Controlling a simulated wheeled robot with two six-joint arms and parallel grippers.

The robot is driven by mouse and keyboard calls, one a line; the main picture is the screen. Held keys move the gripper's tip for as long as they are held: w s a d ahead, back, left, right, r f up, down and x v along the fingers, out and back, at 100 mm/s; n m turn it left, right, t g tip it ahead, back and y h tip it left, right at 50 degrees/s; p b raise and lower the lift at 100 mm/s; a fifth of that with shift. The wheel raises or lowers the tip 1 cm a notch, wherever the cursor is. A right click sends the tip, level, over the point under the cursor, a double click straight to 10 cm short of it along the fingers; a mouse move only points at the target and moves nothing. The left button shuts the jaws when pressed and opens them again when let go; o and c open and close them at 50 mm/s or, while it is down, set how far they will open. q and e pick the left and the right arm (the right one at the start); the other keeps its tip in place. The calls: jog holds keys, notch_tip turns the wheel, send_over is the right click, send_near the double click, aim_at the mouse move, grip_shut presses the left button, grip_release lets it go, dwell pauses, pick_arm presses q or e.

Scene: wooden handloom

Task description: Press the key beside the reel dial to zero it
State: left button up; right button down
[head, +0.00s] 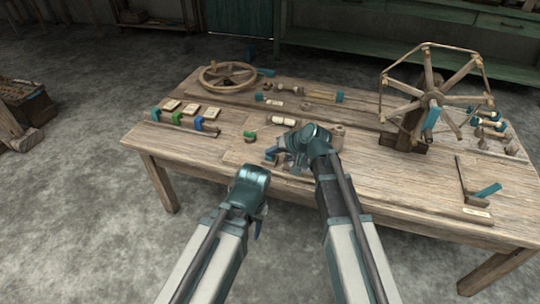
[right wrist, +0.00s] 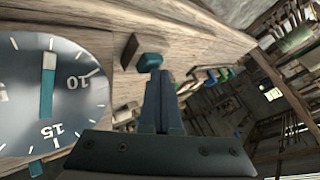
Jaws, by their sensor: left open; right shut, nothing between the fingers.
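The round dial (right wrist: 85,84) fills the left of the right wrist view. It has a dark face, white ticks, the numbers 10 and 15, and a teal hand (right wrist: 48,82). A small teal key (right wrist: 150,62) stands on the wood to its right. My right gripper (right wrist: 162,76) is shut and empty, its tips right at the teal key; I cannot tell whether they touch. In the head view my right gripper (head: 284,156) is low at the table's front edge and hides the dial and key. My left gripper (head: 260,214) is open, in front of the table.
The wooden table (head: 235,155) holds a spoked reel (head: 432,98) at the right and a handwheel (head: 228,76) at the back left. Small cards and coloured clips (head: 178,117) line the left side. A stand with a teal lever (head: 487,191) sits front right.

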aim_at(272, 157)
jog(key=shift+f, duration=0.25)
dwell(0.4)
jog(key=shift+r+p, duration=0.85)
jog(key=shift+r, duration=0.3)
notch_tip(272, 157, up, 5)
jog(key=p, duration=0.5)
